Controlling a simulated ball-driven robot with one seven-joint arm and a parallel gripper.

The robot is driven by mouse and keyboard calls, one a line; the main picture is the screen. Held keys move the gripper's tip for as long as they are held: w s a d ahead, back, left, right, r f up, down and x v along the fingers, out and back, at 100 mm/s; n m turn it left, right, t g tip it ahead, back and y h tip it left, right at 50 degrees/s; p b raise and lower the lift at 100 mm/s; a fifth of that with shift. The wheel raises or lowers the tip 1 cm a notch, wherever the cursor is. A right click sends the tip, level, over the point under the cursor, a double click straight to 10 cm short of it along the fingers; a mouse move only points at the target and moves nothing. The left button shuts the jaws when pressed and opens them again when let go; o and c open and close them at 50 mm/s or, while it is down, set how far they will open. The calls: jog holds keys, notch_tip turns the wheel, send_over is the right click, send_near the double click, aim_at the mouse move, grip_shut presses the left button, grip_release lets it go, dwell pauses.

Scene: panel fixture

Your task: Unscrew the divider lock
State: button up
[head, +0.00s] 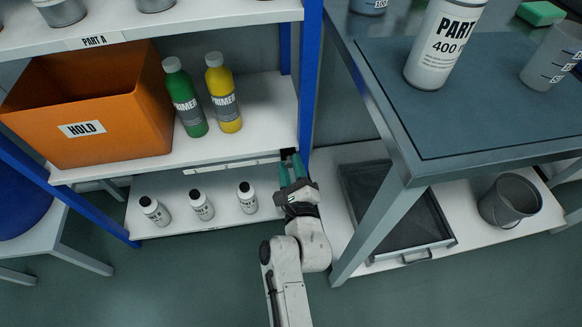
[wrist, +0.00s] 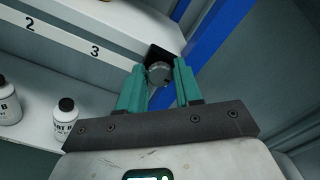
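The divider lock shows as a round grey knob (wrist: 158,73) on a black block (wrist: 160,53) at the right end of the shelf's front edge, beside the blue post. In the head view the black block (head: 287,155) is partly visible, and the knob is hidden by my gripper. My gripper (head: 292,162) reaches up to it at that corner. In the wrist view the two green fingers of my gripper (wrist: 159,67) are apart, one on each side of the knob, with narrow gaps showing between them and it.
The blue post (wrist: 215,40) stands close to the right finger. The shelf above holds an orange HOLD bin (head: 90,115), a green bottle (head: 185,98) and a yellow bottle (head: 223,95). Three small white bottles (head: 201,205) stand below. A workbench (head: 385,115) stands at the right.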

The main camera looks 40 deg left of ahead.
grip_shut()
